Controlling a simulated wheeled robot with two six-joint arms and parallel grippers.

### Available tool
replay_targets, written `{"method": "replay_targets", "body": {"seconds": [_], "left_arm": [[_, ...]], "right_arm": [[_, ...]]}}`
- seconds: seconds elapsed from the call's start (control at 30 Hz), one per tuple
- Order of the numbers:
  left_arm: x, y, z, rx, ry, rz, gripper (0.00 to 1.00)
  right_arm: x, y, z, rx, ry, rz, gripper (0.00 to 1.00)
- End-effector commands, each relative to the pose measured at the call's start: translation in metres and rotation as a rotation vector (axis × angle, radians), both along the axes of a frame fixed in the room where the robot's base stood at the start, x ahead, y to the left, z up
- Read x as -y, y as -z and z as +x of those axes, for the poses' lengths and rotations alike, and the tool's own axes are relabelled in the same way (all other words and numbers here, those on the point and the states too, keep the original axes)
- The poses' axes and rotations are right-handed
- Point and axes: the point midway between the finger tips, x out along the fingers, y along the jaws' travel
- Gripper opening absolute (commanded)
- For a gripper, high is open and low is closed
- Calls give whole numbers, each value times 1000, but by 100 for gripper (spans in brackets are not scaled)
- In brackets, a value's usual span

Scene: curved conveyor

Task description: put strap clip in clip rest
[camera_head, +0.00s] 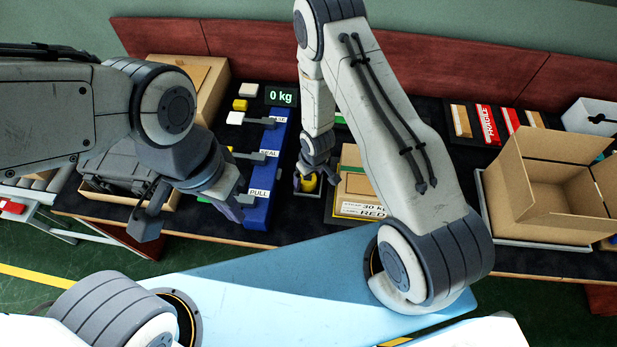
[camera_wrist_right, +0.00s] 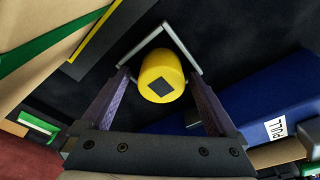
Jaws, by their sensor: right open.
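A yellow rounded piece with a dark square on top (camera_wrist_right: 162,78), which I take for the strap clip, stands inside a thin grey angular frame (camera_wrist_right: 143,45), perhaps the clip rest. The yellow piece also shows in the head view (camera_head: 308,183), partly hidden under my right gripper (camera_head: 312,172). In the right wrist view, my right gripper (camera_wrist_right: 160,77) is open, with one finger on each side of the yellow piece and gaps visible. My left gripper (camera_head: 193,212) is open and empty, its fingers apart near the left side of the table.
A blue panel with PULL and SEAL labels (camera_head: 262,190) stands left of the yellow piece. An open carton (camera_head: 540,215) stands at the right. A black case (camera_head: 125,170) lies behind my left gripper.

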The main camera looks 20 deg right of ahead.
Motion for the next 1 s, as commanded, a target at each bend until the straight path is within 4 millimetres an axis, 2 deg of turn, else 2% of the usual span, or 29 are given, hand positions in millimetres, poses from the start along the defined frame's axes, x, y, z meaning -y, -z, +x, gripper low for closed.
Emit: {"method": "replay_targets", "body": {"seconds": [0.03, 0.23, 0.37, 0.5, 0.6, 0.87, 0.97, 1.0], "left_arm": [[0, -4, 0, 0, 0, 0, 0], [0, 3, 0, 0, 0, 0, 0], [0, 2, 0, 0, 0, 0, 0], [0, -10, 0, 0, 0, 0, 0], [0, -17, 0, 0, -1, 0, 0], [0, -26, 0, 0, -1, 0, 0], [0, -25, 0, 0, -1, 0, 0], [0, -25, 0, 0, -1, 0, 0]], "right_arm": [[0, -4, 0, 0, 0, 0, 94], [1, -28, -2, 4, 0, 1, 94], [3, -57, -6, 5, -1, 0, 94], [5, -91, -11, 3, -1, 0, 94], [6, -107, -13, 2, -1, 0, 94], [3, -134, -15, 7, -7, -11, 94], [-8, -164, -17, 18, -25, -40, 94], [-14, -181, -20, 22, -33, -54, 94]]}}
